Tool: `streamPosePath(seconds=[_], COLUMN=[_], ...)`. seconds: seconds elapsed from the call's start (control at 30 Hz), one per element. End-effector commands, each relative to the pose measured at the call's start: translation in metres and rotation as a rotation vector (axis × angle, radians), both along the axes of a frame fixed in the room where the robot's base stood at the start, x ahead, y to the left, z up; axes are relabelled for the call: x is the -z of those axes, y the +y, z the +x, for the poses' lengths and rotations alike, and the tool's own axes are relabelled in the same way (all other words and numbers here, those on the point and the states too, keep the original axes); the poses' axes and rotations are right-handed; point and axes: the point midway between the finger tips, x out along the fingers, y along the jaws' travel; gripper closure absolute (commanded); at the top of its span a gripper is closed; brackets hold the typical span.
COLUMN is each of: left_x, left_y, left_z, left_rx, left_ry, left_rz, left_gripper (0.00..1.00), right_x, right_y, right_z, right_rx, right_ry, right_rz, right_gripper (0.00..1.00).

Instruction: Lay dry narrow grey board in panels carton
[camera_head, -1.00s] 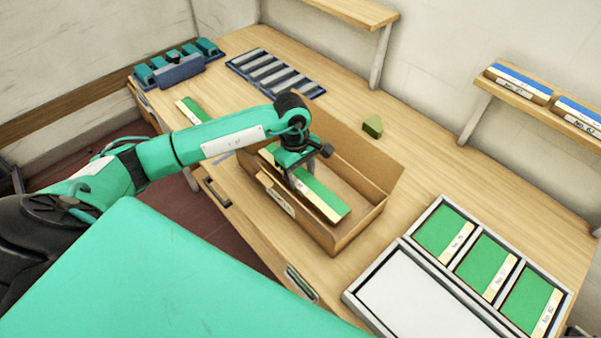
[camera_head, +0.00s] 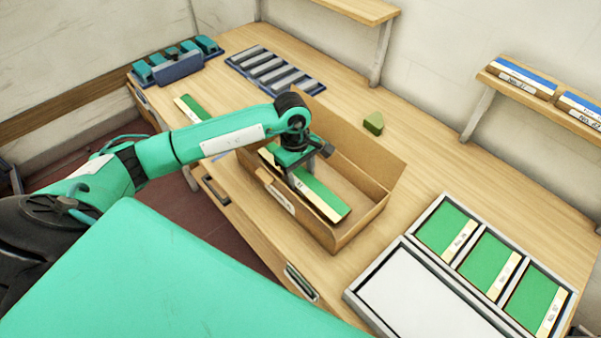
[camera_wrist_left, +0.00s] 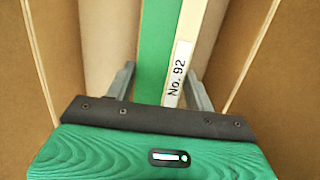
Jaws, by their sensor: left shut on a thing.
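A narrow green board (camera_head: 322,197) with a cream edge lies lengthwise inside the open brown carton (camera_head: 352,232). In the left wrist view the board (camera_wrist_left: 153,45) carries a label reading "No. 92"; I see green and cream on it, not grey. My left gripper (camera_head: 299,172) reaches down into the carton and is shut on the board, one finger on each side, as the left wrist view (camera_wrist_left: 160,85) shows. Whether the board touches the carton floor I cannot tell. My right gripper is not in view.
Another narrow green board (camera_head: 190,108) lies left of the carton. A slatted grey rack (camera_head: 276,74), a blue holder with teal blocks (camera_head: 180,70) and a small green wedge (camera_head: 373,124) stand behind. A tray (camera_head: 352,295) with several green panels is at right.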

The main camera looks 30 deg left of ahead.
Motion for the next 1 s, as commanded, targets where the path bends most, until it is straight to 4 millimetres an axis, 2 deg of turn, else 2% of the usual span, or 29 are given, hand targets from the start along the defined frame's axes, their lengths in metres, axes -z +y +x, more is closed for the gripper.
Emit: streamPosePath(seconds=[0.1, 0.13, 0.23, 0.53, 0.67, 0.77, 1.0], left_x=[-0.001, -0.001, -0.001, -0.001, -0.010, -0.026, -0.081], left_y=[0.000, 0.000, 0.000, 0.000, 0.002, 0.005, 0.012], left_z=[0.000, 0.000, 0.000, 0.000, 0.002, 0.003, 0.006], left_rx=[0.000, 0.000, 0.000, 0.000, -0.001, -0.001, 0.000], left_ry=[-0.001, -0.001, -0.001, -0.001, -0.005, -0.007, -0.008], left_rz=[0.000, 0.000, 0.000, 0.001, 0.000, 0.001, 0.000], left_gripper=[0.72, 0.40, 0.21, 0.21, 0.21, 0.21, 0.21], right_x=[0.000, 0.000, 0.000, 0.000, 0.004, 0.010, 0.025], right_y=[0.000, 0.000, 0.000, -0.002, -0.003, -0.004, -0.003], right_z=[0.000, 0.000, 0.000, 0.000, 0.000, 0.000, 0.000], right_rx=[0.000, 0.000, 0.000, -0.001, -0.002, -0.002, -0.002], right_ry=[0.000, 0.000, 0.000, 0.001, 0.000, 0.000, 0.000], right_rz=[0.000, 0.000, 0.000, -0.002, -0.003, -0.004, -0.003], right_gripper=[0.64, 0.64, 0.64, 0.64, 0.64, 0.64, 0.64])
